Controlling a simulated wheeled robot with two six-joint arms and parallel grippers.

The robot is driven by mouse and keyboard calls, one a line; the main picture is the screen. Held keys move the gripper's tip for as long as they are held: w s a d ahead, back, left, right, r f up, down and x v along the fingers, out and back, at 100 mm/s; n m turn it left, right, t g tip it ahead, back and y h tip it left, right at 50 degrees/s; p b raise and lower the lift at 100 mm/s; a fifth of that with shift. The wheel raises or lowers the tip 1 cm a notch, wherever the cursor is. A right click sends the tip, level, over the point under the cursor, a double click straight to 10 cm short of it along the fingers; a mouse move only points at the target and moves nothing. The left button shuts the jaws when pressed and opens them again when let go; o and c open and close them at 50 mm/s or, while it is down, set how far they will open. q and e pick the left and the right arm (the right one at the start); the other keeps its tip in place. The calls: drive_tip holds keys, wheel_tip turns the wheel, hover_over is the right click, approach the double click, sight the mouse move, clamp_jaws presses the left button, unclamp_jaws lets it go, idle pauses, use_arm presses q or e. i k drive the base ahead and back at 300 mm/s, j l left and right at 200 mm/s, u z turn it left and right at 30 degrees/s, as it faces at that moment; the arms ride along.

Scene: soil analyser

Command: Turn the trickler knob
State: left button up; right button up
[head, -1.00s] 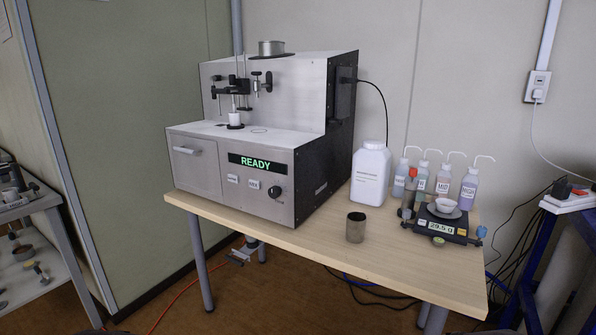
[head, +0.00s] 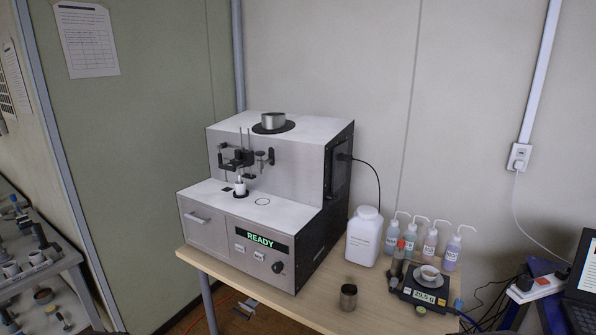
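A small dark balance (head: 408,292) stands at the right end of the table, with a lit display reading about 29.5 g.
A metal analyser (head: 240,232) showing READY fills the table's left. A white jug (head: 363,238), several wash bottles (head: 430,241) and a metal cup (head: 348,297) stand near the balance.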

sight(400, 242)
drive_tip(key=i+l+z, duration=0.15)
drive_tip(key=i+z, duration=0.15)
drive_tip(key=i, duration=0.4)
drive_tip(key=i+z, duration=0.35)
drive_tip(key=i, duration=0.4)
